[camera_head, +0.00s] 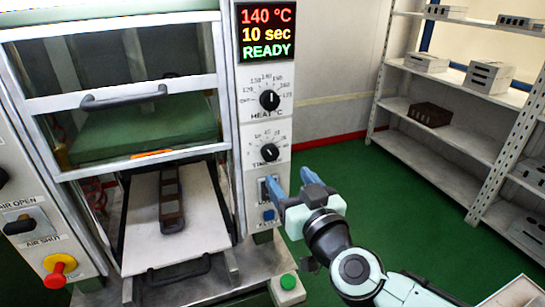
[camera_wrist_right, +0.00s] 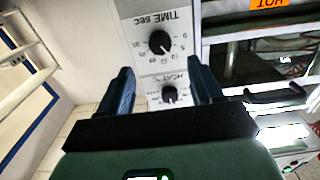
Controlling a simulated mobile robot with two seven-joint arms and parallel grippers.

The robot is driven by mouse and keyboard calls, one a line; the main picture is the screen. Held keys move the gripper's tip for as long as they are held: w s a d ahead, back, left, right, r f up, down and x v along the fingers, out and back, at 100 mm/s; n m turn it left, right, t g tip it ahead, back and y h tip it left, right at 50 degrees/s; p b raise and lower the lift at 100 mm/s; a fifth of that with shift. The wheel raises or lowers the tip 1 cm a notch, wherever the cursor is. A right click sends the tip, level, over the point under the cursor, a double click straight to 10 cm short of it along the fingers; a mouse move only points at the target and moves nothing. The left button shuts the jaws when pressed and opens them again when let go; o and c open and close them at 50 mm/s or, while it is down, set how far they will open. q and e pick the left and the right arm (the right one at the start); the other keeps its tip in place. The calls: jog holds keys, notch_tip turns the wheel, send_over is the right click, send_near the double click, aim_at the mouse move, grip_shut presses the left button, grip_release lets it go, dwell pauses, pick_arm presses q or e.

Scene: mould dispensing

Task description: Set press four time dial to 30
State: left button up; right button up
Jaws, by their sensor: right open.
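The press's time dial (camera_head: 269,152) is a black knob on the white control panel, below the black heat dial (camera_head: 269,100). The display (camera_head: 266,33) reads 140 °C, 10 sec, READY. My right gripper (camera_head: 290,182) is open and empty, its blue fingers below and slightly right of the time dial. In the right wrist view, which is upside down, the time dial (camera_wrist_right: 160,42) shows beyond the gap between the fingertips (camera_wrist_right: 162,75), with the heat dial (camera_wrist_right: 169,95) also between the fingers. The gripper appears apart from the knob. My left gripper is not in view.
A dark mould (camera_head: 171,200) lies on the press's pale lower plate (camera_head: 205,215). The glazed guard has a dark handle (camera_head: 123,97). Switches (camera_head: 268,190) sit under the time dial, close to my fingers. Shelves (camera_head: 440,130) with moulds stand right; green floor lies between.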

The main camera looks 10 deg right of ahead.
aim_at(272, 156)
jog(key=w, duration=0.3)
jog(key=w+a, duration=0.1)
jog(key=w, duration=0.2)
jog(key=w+a, duration=0.1)
jog(key=w, duration=0.2)
jog(key=shift+w, duration=0.25)
jog(key=shift+d, duration=0.1)
jog(key=c, duration=1.1)
